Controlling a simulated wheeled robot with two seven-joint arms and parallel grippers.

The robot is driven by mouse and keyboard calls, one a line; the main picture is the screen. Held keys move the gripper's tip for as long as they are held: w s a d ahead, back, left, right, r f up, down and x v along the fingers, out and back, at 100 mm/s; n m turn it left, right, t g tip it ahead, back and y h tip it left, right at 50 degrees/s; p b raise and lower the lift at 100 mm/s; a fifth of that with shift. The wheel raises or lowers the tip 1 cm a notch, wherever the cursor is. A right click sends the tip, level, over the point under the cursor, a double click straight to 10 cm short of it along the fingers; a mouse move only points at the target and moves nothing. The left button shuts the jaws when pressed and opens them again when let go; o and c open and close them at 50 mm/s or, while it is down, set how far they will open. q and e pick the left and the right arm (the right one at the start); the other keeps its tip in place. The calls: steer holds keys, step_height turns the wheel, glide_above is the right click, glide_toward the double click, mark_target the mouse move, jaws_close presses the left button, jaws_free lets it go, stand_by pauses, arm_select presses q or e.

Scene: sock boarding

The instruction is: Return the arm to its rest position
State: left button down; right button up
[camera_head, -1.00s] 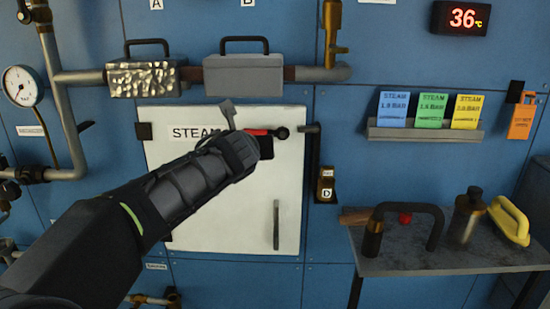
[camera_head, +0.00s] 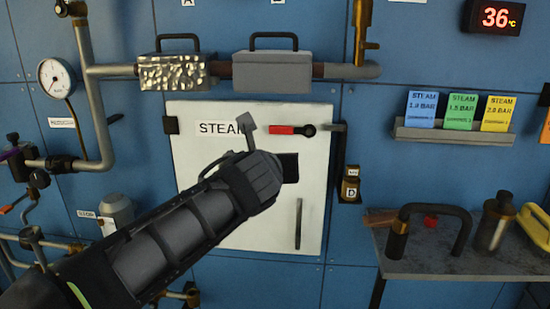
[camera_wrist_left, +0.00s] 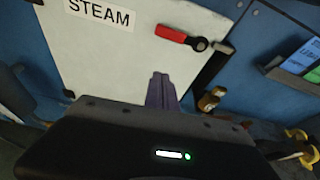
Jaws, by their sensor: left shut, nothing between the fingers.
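My left arm reaches in from the lower left in the head view, in front of a white door labelled STEAM (camera_head: 310,215). My left gripper (camera_head: 247,128) is mostly hidden behind my wrist; a grey finger part shows above it. In the left wrist view the gripper (camera_wrist_left: 160,90) is shut and empty, its fingers over the lower part of the white door (camera_wrist_left: 110,65). A red-handled lever (camera_head: 290,130) on the door shows above my wrist, apart from it. It also shows in the left wrist view (camera_wrist_left: 175,34). My right gripper is not in view.
A gauge (camera_head: 57,77) and pipes (camera_head: 95,110) stand at left. Two lidded boxes (camera_head: 180,72) (camera_head: 272,72) sit above the door. A shelf (camera_head: 445,262) at lower right holds a bottle (camera_head: 494,222) and other items.

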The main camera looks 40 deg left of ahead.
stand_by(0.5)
